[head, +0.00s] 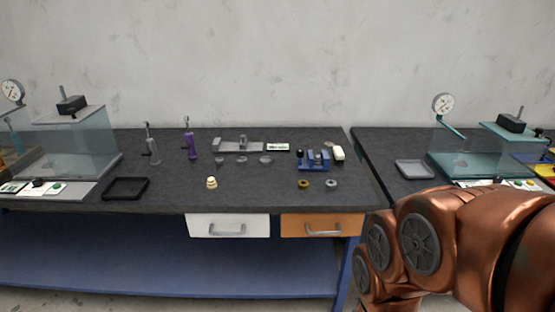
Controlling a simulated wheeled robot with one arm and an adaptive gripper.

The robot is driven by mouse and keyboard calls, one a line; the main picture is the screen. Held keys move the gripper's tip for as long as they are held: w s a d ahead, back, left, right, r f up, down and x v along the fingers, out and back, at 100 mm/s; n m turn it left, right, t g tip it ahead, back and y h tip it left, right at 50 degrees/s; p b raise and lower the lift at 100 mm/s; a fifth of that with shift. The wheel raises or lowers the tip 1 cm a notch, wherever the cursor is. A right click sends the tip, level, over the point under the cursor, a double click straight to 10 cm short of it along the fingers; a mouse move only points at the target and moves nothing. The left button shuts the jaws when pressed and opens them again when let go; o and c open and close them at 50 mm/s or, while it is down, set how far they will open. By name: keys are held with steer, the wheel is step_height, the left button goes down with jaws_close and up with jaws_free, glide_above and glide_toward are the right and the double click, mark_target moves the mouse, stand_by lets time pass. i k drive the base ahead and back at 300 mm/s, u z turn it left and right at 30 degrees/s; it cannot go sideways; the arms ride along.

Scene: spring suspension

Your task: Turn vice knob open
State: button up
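A small blue vice (313,161) stands on the dark workbench, right of the middle in the head view. A small dark round knob (299,152) shows at its left end; I cannot tell whether the vice jaws are open or shut. My copper-coloured arm fills the lower right, in front of the bench's right end. My gripper is outside the picture, and the arm is apart from the vice.
A grey fixture (240,146) lies left. An orange drawer (320,226) is below. A gap separates the second bench at right.

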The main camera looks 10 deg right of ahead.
mark_target(299, 151)
steer(key=u, duration=0.4)
steer(key=k, duration=0.95)
steer(key=z, duration=0.45)
steer(key=i, duration=0.65)
steer(key=z, duration=0.9)
steer(key=i, duration=0.75)
steer(key=u, duration=0.65)
steer(key=i, duration=0.7)
steer(key=u, duration=0.65)
